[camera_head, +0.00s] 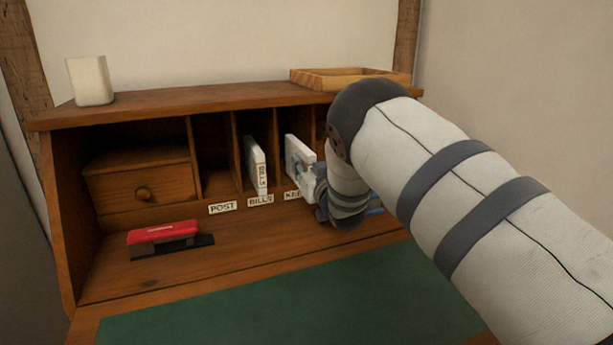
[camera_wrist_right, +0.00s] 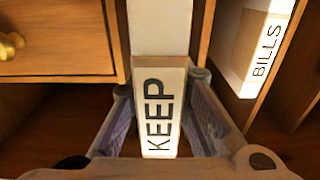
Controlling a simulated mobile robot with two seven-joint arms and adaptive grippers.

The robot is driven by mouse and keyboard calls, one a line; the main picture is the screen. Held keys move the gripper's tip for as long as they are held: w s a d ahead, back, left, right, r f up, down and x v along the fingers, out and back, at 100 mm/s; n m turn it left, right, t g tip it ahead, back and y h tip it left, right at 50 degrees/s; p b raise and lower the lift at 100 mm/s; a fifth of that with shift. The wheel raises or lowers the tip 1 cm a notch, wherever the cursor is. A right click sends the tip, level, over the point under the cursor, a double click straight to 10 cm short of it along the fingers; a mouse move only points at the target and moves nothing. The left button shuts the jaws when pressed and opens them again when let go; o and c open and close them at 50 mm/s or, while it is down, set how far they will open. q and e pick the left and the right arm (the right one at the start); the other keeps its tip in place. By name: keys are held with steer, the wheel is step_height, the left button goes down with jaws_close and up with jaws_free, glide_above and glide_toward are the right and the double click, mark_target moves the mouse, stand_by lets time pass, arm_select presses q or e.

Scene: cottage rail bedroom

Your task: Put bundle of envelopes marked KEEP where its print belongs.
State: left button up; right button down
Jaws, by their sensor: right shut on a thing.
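The bundle of envelopes marked KEEP (camera_head: 296,152) is white and stands upright at the mouth of the compartment above the KEEP label (camera_head: 292,195). My right gripper (camera_head: 309,180) is shut on its near end. In the right wrist view the bundle (camera_wrist_right: 160,110) shows its KEEP print between the two fingers, with its far part reaching in between wooden dividers. How deep it sits, and whether it touches the compartment floor, I cannot tell. My left gripper is not in view.
A white bundle marked BILLS (camera_head: 256,165) stands in the compartment to the left, above its BILLS label (camera_head: 260,200). The POST compartment (camera_head: 215,160) looks empty. A red stapler (camera_head: 163,234) lies on the desk. My right arm hides the desk's right side.

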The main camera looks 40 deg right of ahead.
steer(key=b+x, duration=0.2)
steer(key=x, duration=0.1)
steer(key=shift+w+f, duration=0.3)
steer(key=shift+f, duration=0.1)
steer(key=shift+w+d+r+b, duration=0.1)
steer(key=shift+w+d+b, duration=0.1)
steer(key=shift+w, duration=0.15)
steer(key=shift+w+d+r+b, duration=0.1)
steer(key=shift+w+b, duration=0.1)
steer(key=shift+w, duration=0.1)
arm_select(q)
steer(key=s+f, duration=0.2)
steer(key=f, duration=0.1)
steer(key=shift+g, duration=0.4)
arm_select(e)
steer(key=shift+f, duration=0.2)
steer(key=c, duration=1.4)
jaws_free()
